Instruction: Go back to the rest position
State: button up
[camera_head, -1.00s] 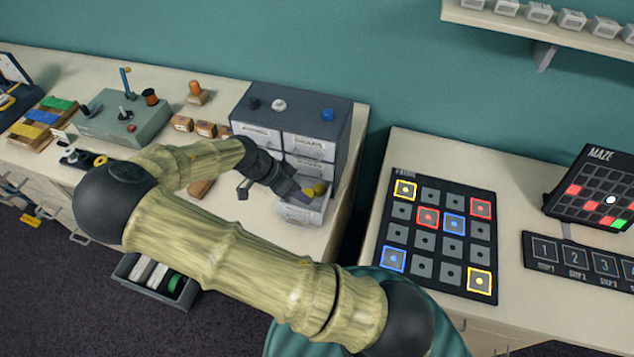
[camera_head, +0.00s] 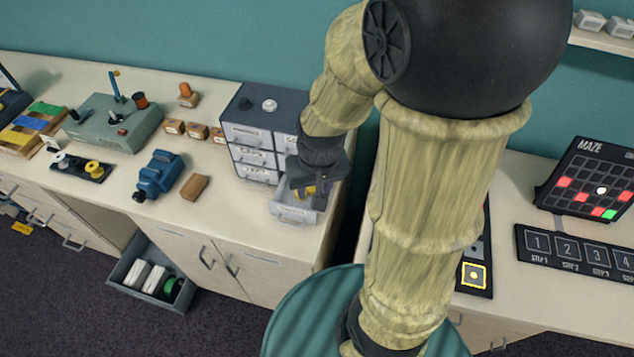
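My gripper (camera_head: 312,190) is at the open bottom drawer (camera_head: 292,214) of the small grey drawer cabinet (camera_head: 250,125), on the right end of the left counter. It points down into or just over the drawer. A yellow thing (camera_head: 306,190) shows right beside the fingers. I cannot tell whether the fingers hold it or are apart from it. My arm rises from the front and bends high above the right counter, hiding much of the paths board and part of the cabinet.
A blue vise (camera_head: 158,175) and a wooden block (camera_head: 194,187) lie on the left counter. A grey control box (camera_head: 115,122) stands behind them. An open lower drawer (camera_head: 155,278) juts out over the floor. The maze panel (camera_head: 588,182) and step board (camera_head: 575,250) are at right.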

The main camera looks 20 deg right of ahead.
jog(key=shift+s+d+r+n+t, duration=0.1)
jog(key=shift+s+r+n+t, duration=0.2)
jog(key=shift+r+n, duration=0.35)
jog(key=shift+c, duration=0.2)
dwell(1.3)
